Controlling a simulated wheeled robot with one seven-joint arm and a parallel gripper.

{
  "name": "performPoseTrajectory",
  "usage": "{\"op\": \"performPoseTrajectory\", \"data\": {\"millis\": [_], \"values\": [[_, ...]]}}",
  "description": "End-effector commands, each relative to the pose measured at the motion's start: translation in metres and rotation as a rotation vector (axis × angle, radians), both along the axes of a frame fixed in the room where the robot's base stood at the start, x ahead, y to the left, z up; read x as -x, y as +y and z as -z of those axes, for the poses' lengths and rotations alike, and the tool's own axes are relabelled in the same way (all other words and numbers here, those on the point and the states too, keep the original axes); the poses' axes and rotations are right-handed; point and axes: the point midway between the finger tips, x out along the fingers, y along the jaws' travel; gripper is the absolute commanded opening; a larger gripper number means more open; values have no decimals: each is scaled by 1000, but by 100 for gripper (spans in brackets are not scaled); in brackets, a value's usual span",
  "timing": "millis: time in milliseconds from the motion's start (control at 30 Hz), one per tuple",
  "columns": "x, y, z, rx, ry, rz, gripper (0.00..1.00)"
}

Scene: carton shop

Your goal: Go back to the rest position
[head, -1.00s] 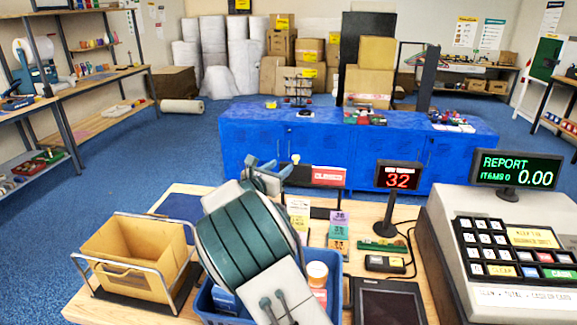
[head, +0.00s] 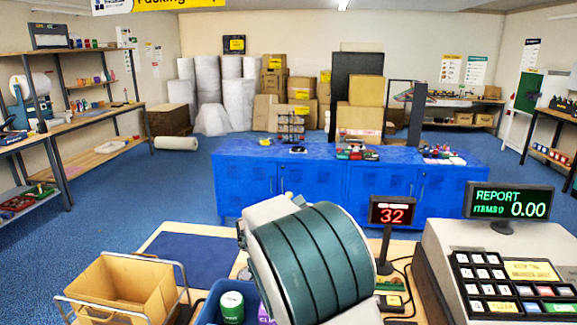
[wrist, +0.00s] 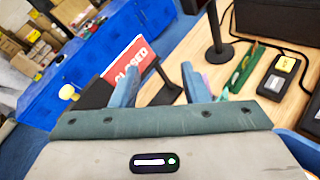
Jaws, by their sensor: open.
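My gripper (wrist: 160,70) shows in the wrist view with its two blue-grey fingers apart and nothing between them. It points over the wooden desk. In the head view my green and grey arm rises in front of the desk and hides the gripper.
On the desk are a cardboard box (head: 130,287) in a wire rack, a blue mat (head: 189,256), a blue tote (head: 207,310), a number display (head: 393,211) and a cash register (head: 505,265). A blue counter (head: 290,190) stands behind, with open floor at left.

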Motion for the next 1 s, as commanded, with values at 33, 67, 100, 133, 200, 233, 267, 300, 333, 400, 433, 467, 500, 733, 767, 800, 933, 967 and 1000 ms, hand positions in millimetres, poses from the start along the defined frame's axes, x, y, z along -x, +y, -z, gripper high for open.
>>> {"op": "performPoseTrajectory", "data": {"millis": [33,67,100,133,200,233,267,300,333,400,433,467,500,733,767,800,933,967,1000], "values": [[16,-27,-1,-104,-4,76,41],[26,-39,0,-165,-8,119,41],[40,-53,2,-244,-13,177,41],[50,-64,3,-301,-17,220,41],[76,-84,6,-434,-33,323,41],[87,-92,7,-489,-40,366,41],[99,-99,8,-544,-49,410,41],[115,-107,10,-615,-61,470,41],[127,-112,11,-668,-71,515,41],[154,-122,12,-789,-98,617,41],[166,-125,13,-838,-109,658,41],[178,-127,14,-888,-123,703,41],[194,-130,15,-953,-140,760,41],[279,-127,21,-1300,-261,1089,41],[289,-125,22,-1341,-279,1132,41],[301,-122,23,-1393,-303,1185,41],[334,-112,27,-1536,-373,1334,41],[339,-109,28,-1562,-386,1361,41],[345,-106,29,-1591,-402,1394,41]]}}
